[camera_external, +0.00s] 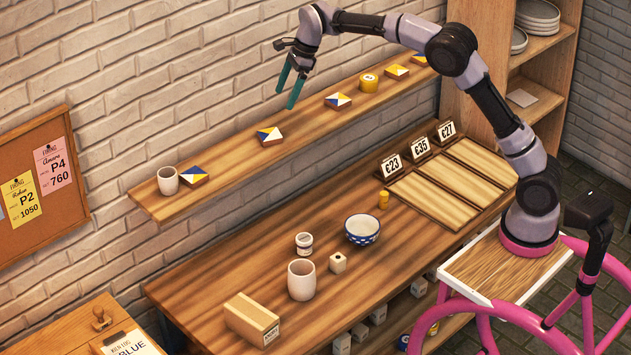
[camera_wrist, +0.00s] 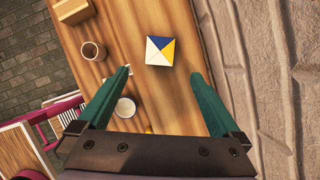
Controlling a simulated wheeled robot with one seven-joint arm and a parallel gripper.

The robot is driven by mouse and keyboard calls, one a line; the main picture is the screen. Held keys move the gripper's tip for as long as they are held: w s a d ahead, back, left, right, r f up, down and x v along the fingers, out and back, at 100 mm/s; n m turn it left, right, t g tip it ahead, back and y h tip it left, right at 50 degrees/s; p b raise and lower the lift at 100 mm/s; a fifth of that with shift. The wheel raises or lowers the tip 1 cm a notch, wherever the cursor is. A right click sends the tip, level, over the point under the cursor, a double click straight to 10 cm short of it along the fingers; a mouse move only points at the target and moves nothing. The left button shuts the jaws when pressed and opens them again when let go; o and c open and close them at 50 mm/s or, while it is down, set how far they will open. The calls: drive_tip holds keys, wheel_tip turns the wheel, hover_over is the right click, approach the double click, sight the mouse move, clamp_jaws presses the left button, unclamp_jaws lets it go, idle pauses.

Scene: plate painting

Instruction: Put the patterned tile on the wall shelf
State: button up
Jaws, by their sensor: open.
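Several patterned tiles in blue, yellow and white lie flat on the wall shelf (camera_external: 236,150). One tile (camera_external: 269,136) lies left of the shelf's middle, another (camera_external: 338,100) to its right, and one (camera_external: 194,175) near the left end. The frames do not show which one the task names. My gripper (camera_external: 285,100) hangs above the shelf, between the first two, fingers pointing down, open and empty. In the wrist view a tile (camera_wrist: 160,51) shows just beyond and between the spread teal fingertips (camera_wrist: 160,72), apart from them.
The shelf also holds a cup (camera_external: 168,180) and a yellow round tin (camera_external: 368,82). The brick wall (camera_external: 130,120) is close behind. On the workbench below stand a white mug (camera_external: 301,280), a blue-white bowl (camera_external: 362,229), a box (camera_external: 252,318) and priced wooden trays (camera_external: 435,192).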

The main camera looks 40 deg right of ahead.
drive_tip(key=s+d+r+n+t, duration=0.1)
drive_tip(key=s+d+r+n, duration=0.4)
drive_tip(key=s+d, duration=0.4)
drive_tip(key=s+d+r+n+t, duration=0.2)
drive_tip(key=s+d+r+n, duration=0.2)
drive_tip(key=s+d+r, duration=0.45)
drive_tip(key=s+d+f+n, duration=0.2)
drive_tip(key=s+f+n, duration=0.1)
drive_tip(key=s, duration=0.5)
drive_tip(key=s+d+f+n+t+h, duration=0.1)
drive_tip(key=s+d+f+n, duration=0.2)
drive_tip(key=s, duration=0.5)
drive_tip(key=s+d+f+n+t+h, duration=0.1)
drive_tip(key=s+d+f+n, duration=0.2)
drive_tip(key=s, duration=0.5)
drive_tip(key=shift+d+f+n, duration=0.2)
drive_tip(key=shift+f+n, duration=0.1)
